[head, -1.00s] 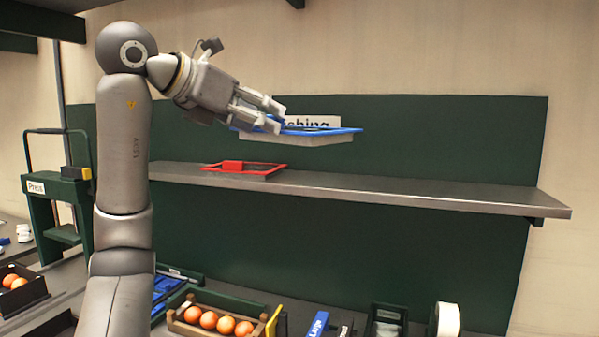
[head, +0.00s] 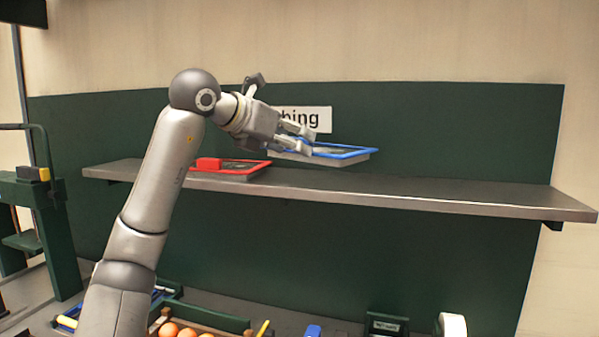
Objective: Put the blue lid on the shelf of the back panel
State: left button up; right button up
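The blue lid (head: 347,155), a shallow tray shape with a blue rim and grey sides, is held by its left end. It is roughly level over the shelf (head: 430,192) of the green back panel (head: 470,130). A small gap seems to show between lid and shelf, but I cannot tell for sure whether they touch. My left gripper (head: 298,145) is shut on the lid's left edge, and its fingers hide that end. My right gripper is not in view.
A red lid (head: 232,168) lies on the shelf left of the blue lid. The shelf's right part is clear. A white sign (head: 318,118) is on the panel behind. Below are a crate of oranges (head: 215,318), a white roll (head: 452,325) and a green press (head: 45,215) at left.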

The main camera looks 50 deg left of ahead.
pick_arm(q)
jog(key=w+f, duration=0.2)
jog(key=shift+d+f, duration=0.2)
jog(key=shift+f, duration=0.2)
notch_tip(320, 180, down, 3)
jog(key=shift+w+f+b, duration=0.1)
jog(key=shift+b, duration=0.65)
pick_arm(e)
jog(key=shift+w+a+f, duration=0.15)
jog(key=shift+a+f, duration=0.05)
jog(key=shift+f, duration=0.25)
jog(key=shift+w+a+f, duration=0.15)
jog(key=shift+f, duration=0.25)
pick_arm(q)
jog(key=shift+w+f, duration=0.1)
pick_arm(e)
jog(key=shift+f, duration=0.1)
pick_arm(q)
jog(key=o, duration=1)
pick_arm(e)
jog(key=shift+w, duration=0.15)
